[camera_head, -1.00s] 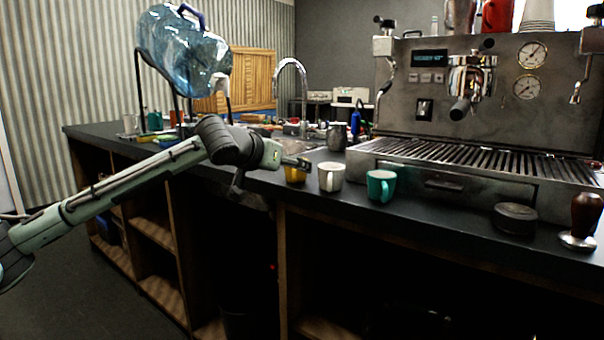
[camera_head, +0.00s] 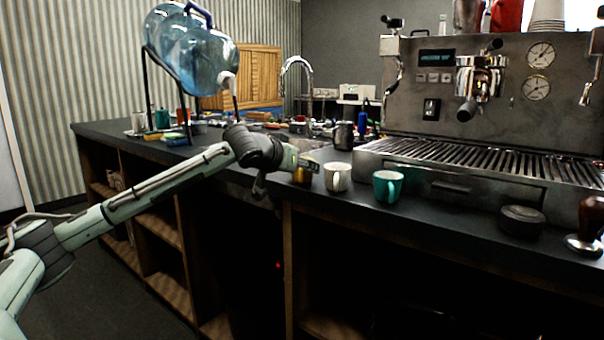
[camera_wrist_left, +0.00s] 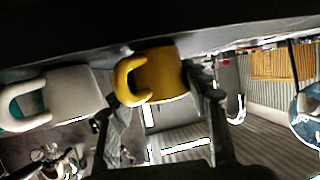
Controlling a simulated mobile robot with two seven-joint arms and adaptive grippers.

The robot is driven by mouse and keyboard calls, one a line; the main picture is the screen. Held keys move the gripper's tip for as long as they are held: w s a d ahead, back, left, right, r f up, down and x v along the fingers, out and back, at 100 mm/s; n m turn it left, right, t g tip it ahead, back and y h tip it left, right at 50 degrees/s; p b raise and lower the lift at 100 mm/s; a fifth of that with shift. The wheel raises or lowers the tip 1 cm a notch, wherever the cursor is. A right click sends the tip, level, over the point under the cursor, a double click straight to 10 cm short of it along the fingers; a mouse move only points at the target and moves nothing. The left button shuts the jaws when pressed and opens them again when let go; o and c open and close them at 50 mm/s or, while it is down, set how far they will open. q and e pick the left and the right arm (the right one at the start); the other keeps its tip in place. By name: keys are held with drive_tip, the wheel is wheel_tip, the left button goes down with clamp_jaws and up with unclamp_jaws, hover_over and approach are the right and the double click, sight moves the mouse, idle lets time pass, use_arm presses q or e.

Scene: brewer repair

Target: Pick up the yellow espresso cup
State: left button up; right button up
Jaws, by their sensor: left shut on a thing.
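The yellow espresso cup (camera_head: 302,177) is at the front edge of the dark counter, left of a white cup (camera_head: 338,178) and a teal cup (camera_head: 388,186). My left gripper (camera_head: 308,165) reaches it from the left and covers much of it. In the left wrist view, the yellow cup (camera_wrist_left: 160,78) sits between the two fingers of my left gripper (camera_wrist_left: 158,98), which is shut on it. Its handle points left there, toward the white cup (camera_wrist_left: 80,88). I cannot tell whether its base touches the counter. My right gripper is out of view.
The espresso machine (camera_head: 450,175) stands right of the cups. A metal jug (camera_head: 343,135) is behind them. A dark round puck (camera_head: 521,221) and a tamper (camera_head: 588,230) are at the right. A large blue water bottle (camera_head: 185,50) on a stand is at the left.

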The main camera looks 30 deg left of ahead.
use_arm(q)
drive_tip(key=c, duration=0.3)
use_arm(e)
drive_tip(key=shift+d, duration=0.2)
use_arm(q)
drive_tip(key=shift+r, duration=0.15)
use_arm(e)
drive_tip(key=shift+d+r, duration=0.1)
